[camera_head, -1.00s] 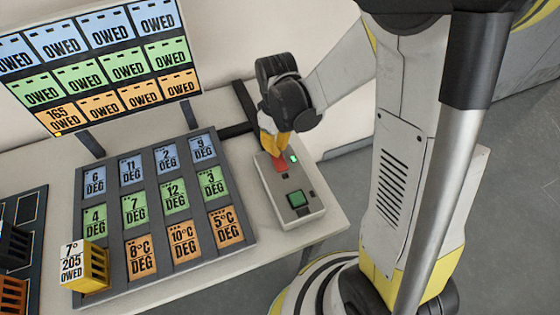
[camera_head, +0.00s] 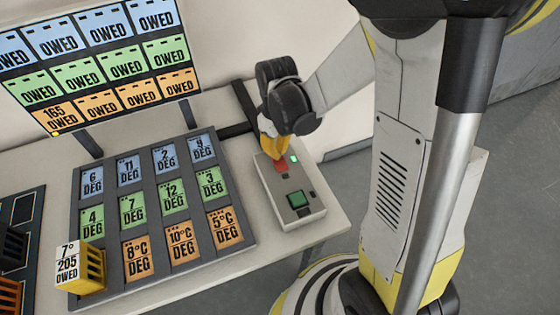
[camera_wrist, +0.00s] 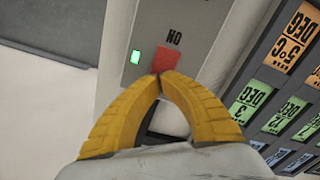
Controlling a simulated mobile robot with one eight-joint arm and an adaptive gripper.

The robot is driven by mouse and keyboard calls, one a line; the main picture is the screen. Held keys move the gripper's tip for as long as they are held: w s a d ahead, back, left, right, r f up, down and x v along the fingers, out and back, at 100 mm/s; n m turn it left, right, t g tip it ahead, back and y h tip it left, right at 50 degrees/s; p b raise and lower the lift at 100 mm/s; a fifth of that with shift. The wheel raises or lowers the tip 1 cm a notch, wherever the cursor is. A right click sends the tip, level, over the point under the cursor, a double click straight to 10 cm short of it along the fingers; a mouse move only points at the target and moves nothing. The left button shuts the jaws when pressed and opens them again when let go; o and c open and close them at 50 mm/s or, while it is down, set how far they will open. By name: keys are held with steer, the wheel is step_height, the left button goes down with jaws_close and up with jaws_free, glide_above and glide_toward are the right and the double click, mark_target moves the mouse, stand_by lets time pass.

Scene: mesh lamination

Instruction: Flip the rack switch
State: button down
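The rack switch is a red rocker on a grey control box (camera_head: 308,218) on the table, to the right of the rack panel. The red switch (camera_wrist: 168,55) shows in the wrist view beside a lit green lamp (camera_wrist: 135,57) and a printed label. My gripper (camera_wrist: 160,77) has its yellow fingertips together at the red switch's near edge, with nothing seen between them. In the head view my gripper (camera_head: 272,155) hangs over the box's far end and hides part of the switch. Whether the fingertips press on the switch I cannot tell.
A green button (camera_head: 299,200) sits at the box's near end. The rack panel (camera_head: 158,258) with blue, green and orange labelled slots lies to the left, with a yellow crate (camera_head: 92,270) on its corner. A display board (camera_head: 108,104) stands behind.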

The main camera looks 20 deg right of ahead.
mark_target(282, 167)
steer(key=shift+f+b, duration=0.65)
steer(key=shift+f, duration=0.1)
stand_by(0.3)
step_height(282, 167, up, 7)
steer(key=p, duration=0.5)
stand_by(0.6)
steer(key=shift+r, duration=0.2)
steer(key=s+r+m+t+b, duration=0.4)
steer(key=s+r+m+t, duration=0.2)
steer(key=s+r, duration=0.4)
steer(key=shift+r+t+b, duration=0.25)
steer(key=shift+t+b, duration=0.1)
steer(key=shift+t, duration=0.15)
